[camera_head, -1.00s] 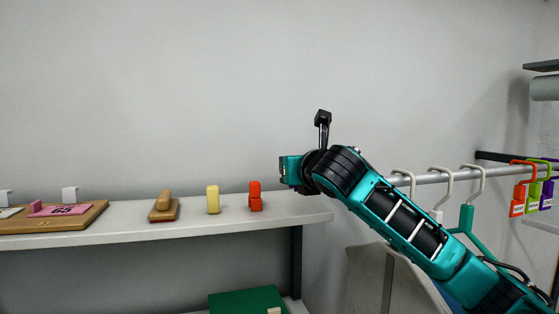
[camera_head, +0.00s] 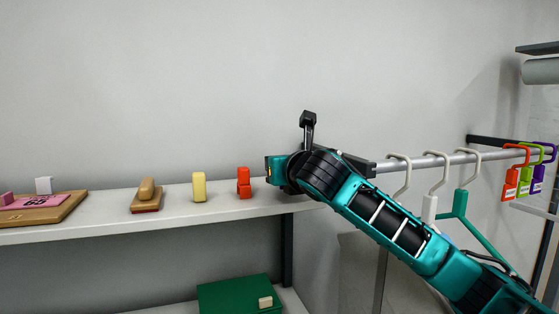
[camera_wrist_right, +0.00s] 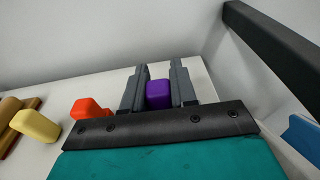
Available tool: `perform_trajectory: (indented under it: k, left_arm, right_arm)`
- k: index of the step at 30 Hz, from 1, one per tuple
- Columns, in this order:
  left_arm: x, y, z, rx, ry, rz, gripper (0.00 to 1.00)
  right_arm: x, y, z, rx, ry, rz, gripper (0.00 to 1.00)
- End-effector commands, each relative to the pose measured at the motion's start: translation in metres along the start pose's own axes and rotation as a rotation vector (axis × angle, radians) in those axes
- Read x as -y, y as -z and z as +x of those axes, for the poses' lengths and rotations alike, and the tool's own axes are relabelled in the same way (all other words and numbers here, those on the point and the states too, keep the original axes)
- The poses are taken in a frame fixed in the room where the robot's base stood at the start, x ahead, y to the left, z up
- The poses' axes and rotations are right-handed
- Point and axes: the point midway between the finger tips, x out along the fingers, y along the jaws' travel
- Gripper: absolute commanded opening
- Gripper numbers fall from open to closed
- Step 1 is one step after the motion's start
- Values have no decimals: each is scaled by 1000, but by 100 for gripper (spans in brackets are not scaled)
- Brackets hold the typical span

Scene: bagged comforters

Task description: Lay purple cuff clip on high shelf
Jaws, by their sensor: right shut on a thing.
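The purple cuff clip (camera_wrist_right: 158,94) is a small rounded block between the two grey fingers of my right gripper (camera_wrist_right: 157,80) in the right wrist view. The gripper is shut on it. The high shelf (camera_head: 105,219) is the long white board in the head view. My right arm reaches to the shelf's right end, and its teal wrist hides the fingers and the clip in the head view. In the wrist view the clip is over or at the white shelf surface; I cannot tell whether it touches. My left gripper is not in view.
A red clip (camera_head: 243,183), a yellow clip (camera_head: 199,187) and a brown brush (camera_head: 146,194) stand left of my wrist on the shelf. A wooden board (camera_head: 60,208) lies farther left. A rail (camera_head: 440,161) with hangers and coloured tags runs right. A green box (camera_head: 239,295) sits below.

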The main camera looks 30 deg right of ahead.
Motion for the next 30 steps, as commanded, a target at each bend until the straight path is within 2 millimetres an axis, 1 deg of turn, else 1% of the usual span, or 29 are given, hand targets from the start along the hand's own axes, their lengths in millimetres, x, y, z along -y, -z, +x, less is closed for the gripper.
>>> perform_trajectory:
  k: [11,17,30]
  left_arm:
    - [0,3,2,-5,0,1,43]
    - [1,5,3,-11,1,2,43]
    - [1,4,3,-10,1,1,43]
  right_arm:
    - [0,0,0,0,-1,1,0]
    - [0,3,0,-1,0,0,0]
    - [0,10,1,0,0,1,0]
